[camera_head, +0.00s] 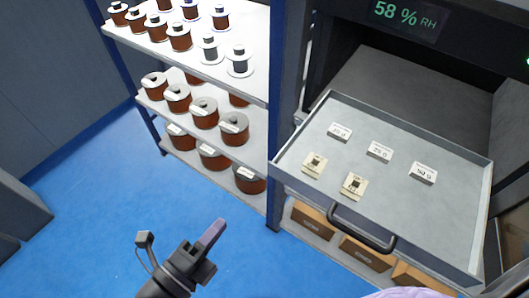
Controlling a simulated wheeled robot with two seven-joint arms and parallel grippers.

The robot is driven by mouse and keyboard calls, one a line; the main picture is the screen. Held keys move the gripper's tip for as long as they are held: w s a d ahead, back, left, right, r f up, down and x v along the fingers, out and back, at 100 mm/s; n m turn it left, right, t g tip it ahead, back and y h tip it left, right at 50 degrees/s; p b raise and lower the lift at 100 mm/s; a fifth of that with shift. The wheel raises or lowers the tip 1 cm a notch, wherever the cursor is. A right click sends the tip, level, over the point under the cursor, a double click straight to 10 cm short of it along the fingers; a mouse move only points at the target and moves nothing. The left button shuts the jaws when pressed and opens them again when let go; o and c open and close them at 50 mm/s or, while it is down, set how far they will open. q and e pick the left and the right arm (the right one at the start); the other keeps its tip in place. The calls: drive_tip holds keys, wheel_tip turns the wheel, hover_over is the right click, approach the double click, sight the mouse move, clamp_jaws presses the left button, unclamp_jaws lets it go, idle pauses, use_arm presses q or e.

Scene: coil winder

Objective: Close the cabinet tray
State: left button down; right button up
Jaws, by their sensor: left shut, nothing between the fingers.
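The cabinet tray (400,205) is a grey drawer pulled well out of the dark cabinet (440,40) on the right. A dark bar handle (362,229) is on its front face. Several small white labels lie in it, and two small cream parts with dark tops (314,164) sit near its front. My left gripper (215,237) is at the bottom, left of the tray and apart from it, above the blue floor. It is shut and empty. My right gripper is not in view.
A shelf rack (255,85) with blue posts holds several copper coils and spools, left of the cabinet. Cardboard boxes (366,254) stand on a shelf below the tray. Blue floor (110,210) is clear at lower left. Grey furniture (20,215) stands at the left edge.

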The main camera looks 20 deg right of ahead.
sight(269, 170)
use_arm(q)
drive_tip(key=x, duration=1.2)
drive_tip(key=shift+w+d, duration=0.1)
drive_tip(key=shift+d, duration=0.3)
